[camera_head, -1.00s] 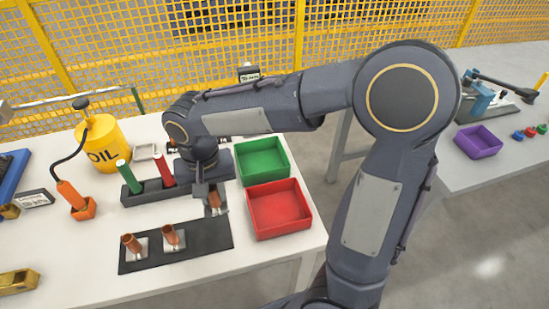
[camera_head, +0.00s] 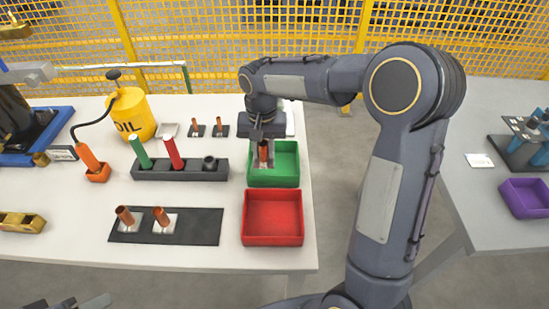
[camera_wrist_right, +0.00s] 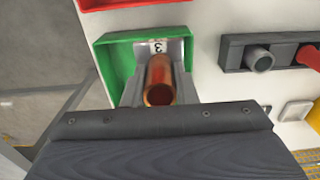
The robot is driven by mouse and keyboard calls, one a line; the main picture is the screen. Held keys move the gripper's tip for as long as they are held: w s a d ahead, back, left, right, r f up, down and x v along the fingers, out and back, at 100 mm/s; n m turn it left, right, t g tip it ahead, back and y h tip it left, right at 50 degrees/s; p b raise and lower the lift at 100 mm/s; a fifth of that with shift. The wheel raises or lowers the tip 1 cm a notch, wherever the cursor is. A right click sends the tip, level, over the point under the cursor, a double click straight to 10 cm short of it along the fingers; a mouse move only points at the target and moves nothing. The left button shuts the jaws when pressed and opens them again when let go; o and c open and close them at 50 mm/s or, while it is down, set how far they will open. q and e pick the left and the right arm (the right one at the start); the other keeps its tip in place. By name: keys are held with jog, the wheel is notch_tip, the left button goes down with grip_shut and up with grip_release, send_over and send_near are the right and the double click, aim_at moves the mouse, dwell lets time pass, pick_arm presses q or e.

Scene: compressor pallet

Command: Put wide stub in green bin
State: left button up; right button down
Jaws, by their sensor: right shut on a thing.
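My right gripper (camera_head: 264,163) is shut on a copper stub (camera_head: 264,151), over the left part of the green bin (camera_head: 288,180). In the right wrist view the stub (camera_wrist_right: 159,80) is an open-ended copper tube between grey fingers, with a white plate marked 3 (camera_wrist_right: 158,47) at its far end. The green bin (camera_wrist_right: 112,68) lies around and behind it there; I cannot tell whether the stub touches the floor. Two other copper stubs (camera_head: 125,216) (camera_head: 161,217) stand on white plates on the black mat (camera_head: 195,228). Part of my left gripper (camera_head: 85,303) shows at the bottom left edge.
A red bin (camera_head: 273,217) stands in front of the green one. A dark rack (camera_head: 190,172) with green and red handles is to the left, with a yellow oil can (camera_head: 131,113) behind. A purple bin (camera_head: 527,197) is on the right table.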

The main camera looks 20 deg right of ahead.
jog(key=w+d+f, duration=0.1)
jog(key=f, duration=0.1)
jog(key=w+d+f, duration=0.1)
jog(key=f, duration=0.1)
jog(key=w+d+f, duration=0.1)
jog(key=d, duration=0.1)
jog(key=shift+d+f, duration=0.1)
jog(key=shift+f, duration=0.3)
jog(key=shift+w+d+f+b, duration=0.1)
jog(key=shift+f+b, duration=0.05)
jog(key=shift+f, duration=0.75)
jog(key=shift+w+d+f+b, duration=0.1)
jog(key=shift+f+b, duration=0.05)
jog(key=shift+f, duration=0.7)
jog(key=shift+f, duration=0.1)
jog(key=c, duration=1.2)
grip_release()
jog(key=shift+o, duration=0.2)
